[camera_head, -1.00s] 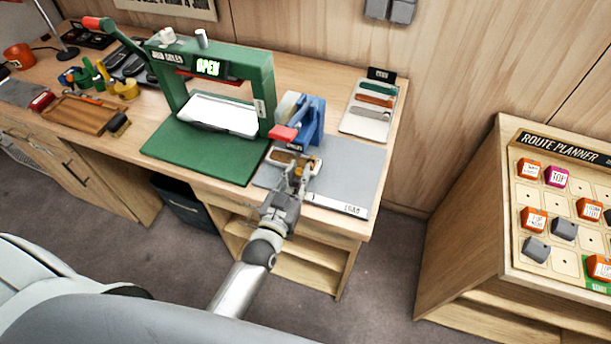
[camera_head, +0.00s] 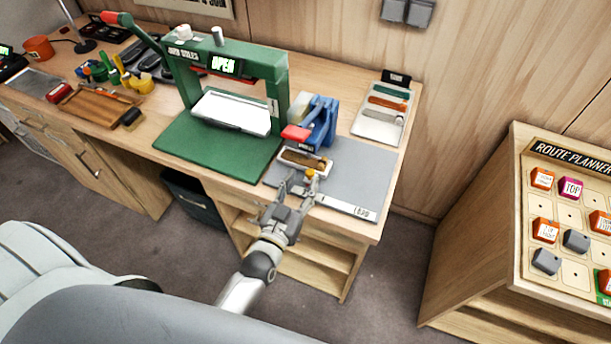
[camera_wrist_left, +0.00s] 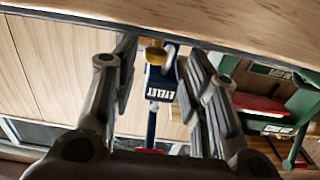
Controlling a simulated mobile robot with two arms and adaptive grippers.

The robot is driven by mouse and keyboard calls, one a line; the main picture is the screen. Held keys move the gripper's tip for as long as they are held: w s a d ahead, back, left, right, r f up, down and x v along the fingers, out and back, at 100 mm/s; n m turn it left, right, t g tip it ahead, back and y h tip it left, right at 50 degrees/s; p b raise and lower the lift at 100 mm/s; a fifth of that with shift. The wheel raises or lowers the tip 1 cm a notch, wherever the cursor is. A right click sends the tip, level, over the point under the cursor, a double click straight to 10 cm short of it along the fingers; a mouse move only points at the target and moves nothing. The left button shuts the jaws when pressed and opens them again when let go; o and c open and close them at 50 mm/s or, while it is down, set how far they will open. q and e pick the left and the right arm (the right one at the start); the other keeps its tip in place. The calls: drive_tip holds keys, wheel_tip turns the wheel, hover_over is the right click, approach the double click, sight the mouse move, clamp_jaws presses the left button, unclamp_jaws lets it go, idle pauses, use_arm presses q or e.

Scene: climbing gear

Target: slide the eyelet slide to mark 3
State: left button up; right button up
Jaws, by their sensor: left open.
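The blue eyelet press (camera_head: 318,122) with a red lever end stands on the bench at the back of the grey mat. The knob also shows in the left wrist view (camera_wrist_left: 155,54). My left gripper (camera_head: 298,183) is open and empty, its fingers spread just in front of the knob. Mark numbers are too small to read. My right gripper is out of view.
A green press (camera_head: 215,160) reading "OPEN" stands left of the eyelet press. The grey mat (camera_head: 350,178) marked "LOAD" is clear to the right. A tray of coloured strips (camera_head: 380,112) lies behind. The route planner board (camera_head: 560,205) stands at the far right.

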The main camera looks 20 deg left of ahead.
use_arm(q)
drive_tip(key=s, duration=0.8)
drive_tip(key=shift+s+a, duration=0.2)
drive_tip(key=shift+s, duration=0.15)
drive_tip(key=s+d+f+m+g+h+b, duration=0.1)
drive_tip(key=s+f+g, duration=0.3)
drive_tip(key=f, duration=1)
drive_tip(key=s+d+f+g+b, duration=0.1)
drive_tip(key=s+f+g, duration=0.3)
drive_tip(key=f, duration=0.9)
drive_tip(key=s+a+f+g, duration=0.3)
drive_tip(key=s+f+g, duration=0.1)
drive_tip(key=s+f, duration=0.6)
drive_tip(key=s+a+f+m+g+y+b, duration=0.1)
drive_tip(key=s+a+f+g, duration=0.3)
drive_tip(key=s+f, duration=0.6)
drive_tip(key=s+g, duration=0.1)
drive_tip(key=s, duration=0.2)
drive_tip(key=shift+s+y, duration=0.3)
drive_tip(key=shift+s, duration=0.1)
